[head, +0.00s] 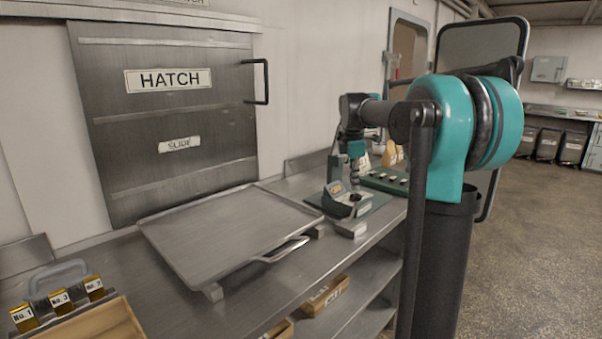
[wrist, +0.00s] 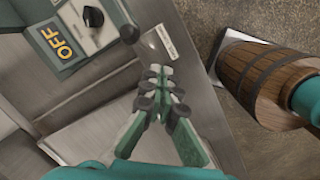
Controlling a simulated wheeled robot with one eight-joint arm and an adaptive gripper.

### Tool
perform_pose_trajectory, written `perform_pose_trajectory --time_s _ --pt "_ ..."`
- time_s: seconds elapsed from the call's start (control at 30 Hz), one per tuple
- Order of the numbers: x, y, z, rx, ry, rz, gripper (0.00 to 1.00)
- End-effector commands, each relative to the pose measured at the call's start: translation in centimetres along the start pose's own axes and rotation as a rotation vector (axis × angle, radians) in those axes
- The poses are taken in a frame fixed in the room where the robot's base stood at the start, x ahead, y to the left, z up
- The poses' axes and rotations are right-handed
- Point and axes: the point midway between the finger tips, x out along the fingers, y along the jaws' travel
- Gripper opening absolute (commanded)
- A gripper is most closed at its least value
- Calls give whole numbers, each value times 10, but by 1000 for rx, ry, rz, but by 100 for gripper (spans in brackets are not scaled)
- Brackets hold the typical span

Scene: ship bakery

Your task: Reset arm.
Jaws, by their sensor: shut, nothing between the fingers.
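My gripper (wrist: 163,85) is shut in the wrist view, its fingertips together with nothing between them. In the head view my arm reaches left over the bench and bends down, with the gripper (head: 355,178) just above or beside a small device (head: 336,189) with a yellow label. Whether it touches the device cannot be told. The wrist view shows a dark panel marked OFF (wrist: 60,42) and a round knob (wrist: 93,16) to the upper left of the fingers, apart from them.
A metal tray (head: 215,235) lies on the steel bench before the closed hatch (head: 165,110). Numbered tins (head: 60,298) and a wooden box (head: 100,325) stand front left. A green board (head: 385,180) is behind the device. A banded wooden barrel shape (wrist: 262,75) shows at the right.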

Motion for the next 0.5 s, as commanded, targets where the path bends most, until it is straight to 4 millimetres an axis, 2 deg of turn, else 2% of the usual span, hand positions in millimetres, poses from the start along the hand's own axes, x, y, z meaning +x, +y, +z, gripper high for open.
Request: perform_pose_trajectory --time_s 0.03,0.27,0.5 --pt "18 -22 -2 110 8 18 0" --pt "98 -119 -16 660 74 94 0" --pt "181 -239 -34 1217 184 137 0"
